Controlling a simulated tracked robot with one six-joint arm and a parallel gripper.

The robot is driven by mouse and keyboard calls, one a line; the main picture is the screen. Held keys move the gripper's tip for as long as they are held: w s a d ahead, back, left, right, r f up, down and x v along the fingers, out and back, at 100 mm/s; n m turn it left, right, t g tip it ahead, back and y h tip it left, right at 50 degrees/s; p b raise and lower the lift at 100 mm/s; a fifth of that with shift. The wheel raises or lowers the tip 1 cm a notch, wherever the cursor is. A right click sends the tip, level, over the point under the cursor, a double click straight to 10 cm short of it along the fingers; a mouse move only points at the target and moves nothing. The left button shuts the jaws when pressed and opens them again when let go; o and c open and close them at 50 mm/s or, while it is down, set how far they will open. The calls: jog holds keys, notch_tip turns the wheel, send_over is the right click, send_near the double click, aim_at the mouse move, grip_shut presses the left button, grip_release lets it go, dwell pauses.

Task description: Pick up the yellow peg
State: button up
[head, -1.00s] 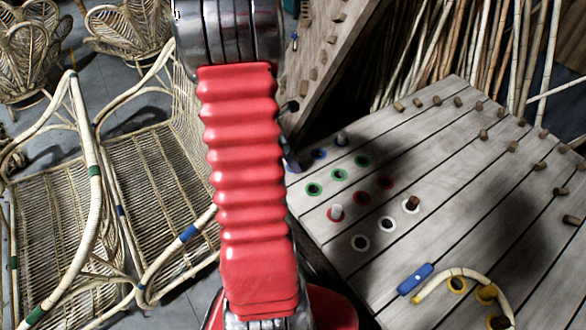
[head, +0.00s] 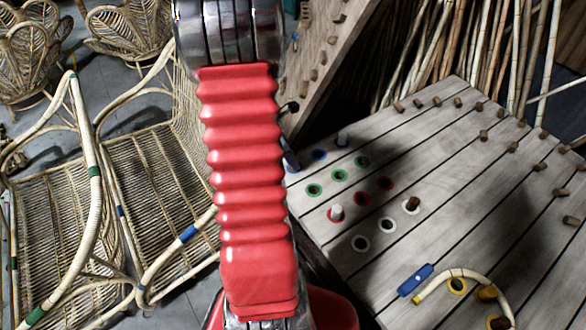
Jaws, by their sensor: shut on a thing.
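My gripper is not visible; my red arm rises through the middle of the picture and hides what is behind it. I cannot make out a loose yellow peg. Yellow-ringed holes (head: 457,286) are near the lower right of the slatted board (head: 470,200). A blue clamp-like piece (head: 415,280) lies at the rod's left end.
Blue, green, red and white ringed holes fill the board's left side. Wooden pegs line the back edge. Rattan chairs (head: 150,190) stand left; poles (head: 450,50) lean behind.

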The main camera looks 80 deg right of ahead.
notch_tip(320, 180, up, 10)
dwell(0.7)
dwell(0.4)
jog(key=shift+w, duration=0.1)
